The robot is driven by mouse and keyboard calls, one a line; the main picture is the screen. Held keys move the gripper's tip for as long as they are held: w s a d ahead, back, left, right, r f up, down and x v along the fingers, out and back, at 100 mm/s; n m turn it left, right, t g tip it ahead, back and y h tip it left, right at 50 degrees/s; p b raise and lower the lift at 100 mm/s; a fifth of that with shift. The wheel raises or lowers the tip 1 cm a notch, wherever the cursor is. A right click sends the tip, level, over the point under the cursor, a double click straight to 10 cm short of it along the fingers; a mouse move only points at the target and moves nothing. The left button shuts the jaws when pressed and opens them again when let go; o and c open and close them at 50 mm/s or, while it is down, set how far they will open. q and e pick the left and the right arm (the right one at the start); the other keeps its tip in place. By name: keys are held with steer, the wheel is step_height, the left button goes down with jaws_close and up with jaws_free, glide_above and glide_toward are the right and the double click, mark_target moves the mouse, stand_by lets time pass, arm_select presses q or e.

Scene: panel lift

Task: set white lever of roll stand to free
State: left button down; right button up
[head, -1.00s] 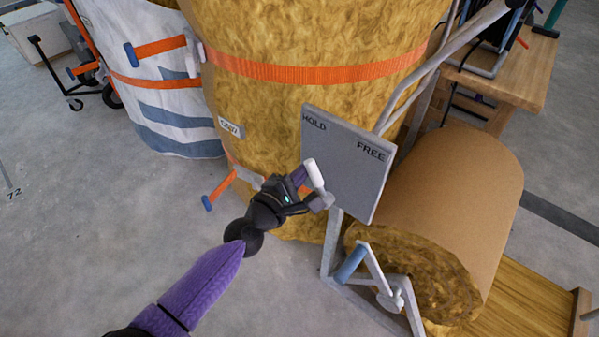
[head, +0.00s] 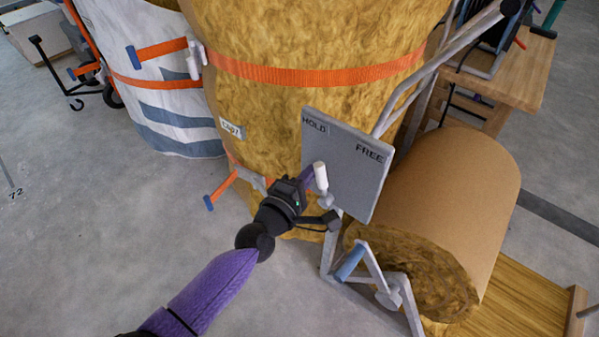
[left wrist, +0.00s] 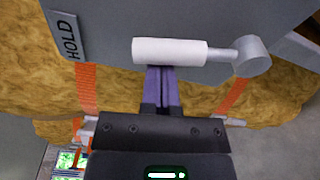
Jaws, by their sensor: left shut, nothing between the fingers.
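The white lever (head: 320,178) is on the grey panel (head: 352,155), near its lower left edge. The panel has HOLD at its upper left and FREE at its upper right. The lever's handle stands nearly upright, on the HOLD side. In the left wrist view the white handle (left wrist: 170,51) lies crosswise, with its grey pivot (left wrist: 252,56) at the right. My left gripper (head: 308,177) is shut and empty on the handle's left side. Its purple fingertips (left wrist: 162,74) are right against or very close to the handle; contact is unclear. My right gripper is not in view.
A big strapped tan roll (head: 300,110) stands behind the panel. A brown paper-covered roll (head: 455,195) lies on the stand at the right, with a blue-handled crank (head: 350,262) in front. A wooden table (head: 515,85) is at the back right.

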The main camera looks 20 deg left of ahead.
arm_select(q)
steer(key=d+m, duration=0.2)
steer(key=m, duration=0.1)
steer(key=s+r+m+p, duration=0.1)
steer(key=shift+d+t, duration=0.4)
steer(key=shift+s+d+f+m+h, duration=0.15)
steer(key=shift+d+m, duration=0.25)
steer(key=shift+m, duration=0.35)
steer(key=shift+s+d+r+m+h, duration=0.15)
steer(key=shift+d+m, duration=0.3)
steer(key=shift+m, duration=0.35)
steer(key=shift+s+d+f+m, duration=0.15)
steer(key=shift+d+m, duration=0.25)
steer(key=shift+m, duration=0.35)
steer(key=shift+p, duration=0.3)
